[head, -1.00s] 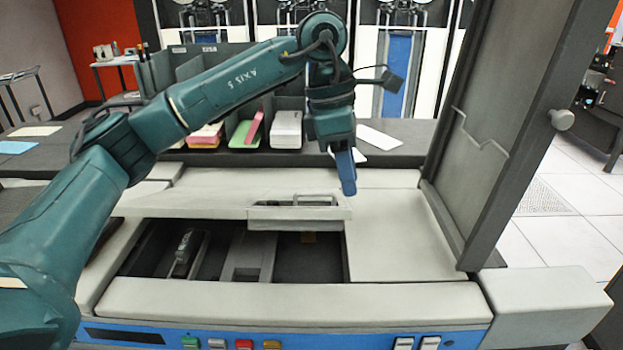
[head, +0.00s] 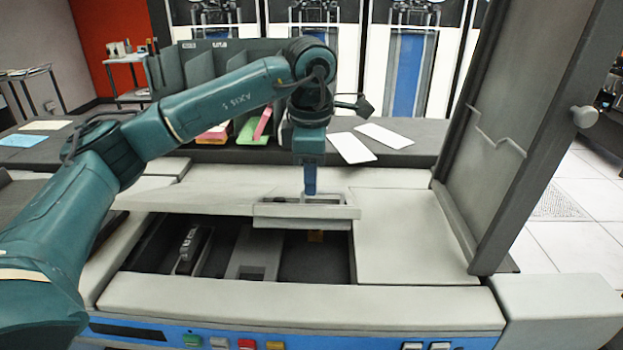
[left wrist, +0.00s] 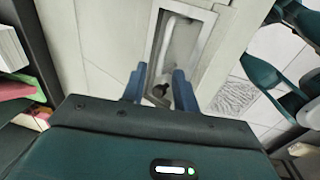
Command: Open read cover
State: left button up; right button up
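The read cover (head: 215,200) is a light grey panel across the back of the dark open bay (head: 300,262). Near its right end is a framed recess with a pale handle (head: 322,198); the handle also shows in the left wrist view (left wrist: 168,45). My left gripper (head: 310,190) points down over this recess. In the left wrist view its two blue fingers (left wrist: 160,88) are apart, at either side of the recess's near end. I cannot tell whether they touch the handle. My right gripper is in neither view.
A tall grey door (head: 530,130) stands open at the right with a round knob. White cards (head: 350,147) lie on the dark shelf behind, beside a grey card rack (head: 215,75). Coloured buttons (head: 246,343) line the blue front panel. The flat top (head: 405,235) right of the bay is clear.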

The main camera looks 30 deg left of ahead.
pick_arm(q)
jog(key=shift+w+f, duration=0.1)
jog(key=shift+f, duration=0.65)
jog(key=shift+c, duration=0.3)
grip_shut()
